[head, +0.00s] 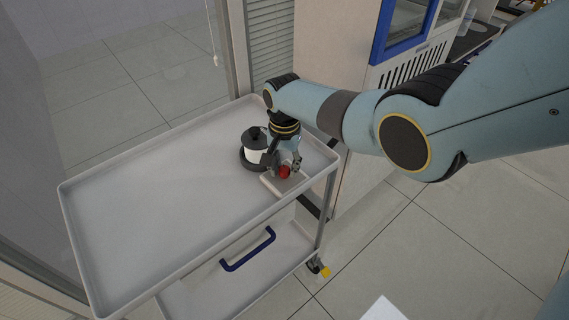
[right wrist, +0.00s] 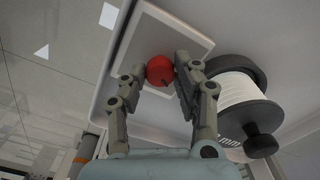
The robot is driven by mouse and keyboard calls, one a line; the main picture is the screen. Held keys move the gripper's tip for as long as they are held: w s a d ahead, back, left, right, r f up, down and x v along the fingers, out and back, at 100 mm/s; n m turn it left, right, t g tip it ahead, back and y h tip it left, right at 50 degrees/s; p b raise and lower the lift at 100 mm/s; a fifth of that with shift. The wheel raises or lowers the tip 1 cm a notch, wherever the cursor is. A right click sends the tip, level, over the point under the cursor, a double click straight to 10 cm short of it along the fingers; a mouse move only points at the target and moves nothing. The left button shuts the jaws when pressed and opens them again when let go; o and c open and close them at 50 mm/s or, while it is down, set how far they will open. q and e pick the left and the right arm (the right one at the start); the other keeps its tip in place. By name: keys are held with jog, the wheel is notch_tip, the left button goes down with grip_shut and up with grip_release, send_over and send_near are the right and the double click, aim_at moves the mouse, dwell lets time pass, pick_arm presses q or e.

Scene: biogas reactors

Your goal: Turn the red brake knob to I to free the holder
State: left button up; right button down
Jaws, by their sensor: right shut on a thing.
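The red brake knob (head: 285,172) sits on a small pale plate (head: 271,184) near the right corner of the cart's top. In the right wrist view the knob (right wrist: 160,70) is between the fingertips of my right gripper (right wrist: 159,73), which is shut on it. A dark mark shows on the knob's face, but I cannot read any I or O marking. The holder (head: 255,148), black with a white cylinder and a black top knob, stands just left of my gripper. It also shows in the right wrist view (right wrist: 240,92). My left gripper is not in view.
The grey cart top (head: 150,205) has a raised rim and is clear on its left. A blue handle (head: 248,250) is at the cart's front. A pale cabinet (head: 325,50) with a blue-framed window stands behind, to the right.

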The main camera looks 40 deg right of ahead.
aim_at(284, 169)
dwell(0.3)
jog(key=c, duration=1)
grip_release()
jog(key=shift+r, duration=0.15)
notch_tip(284, 169, up, 12)
jog(key=shift+f, duration=0.1)
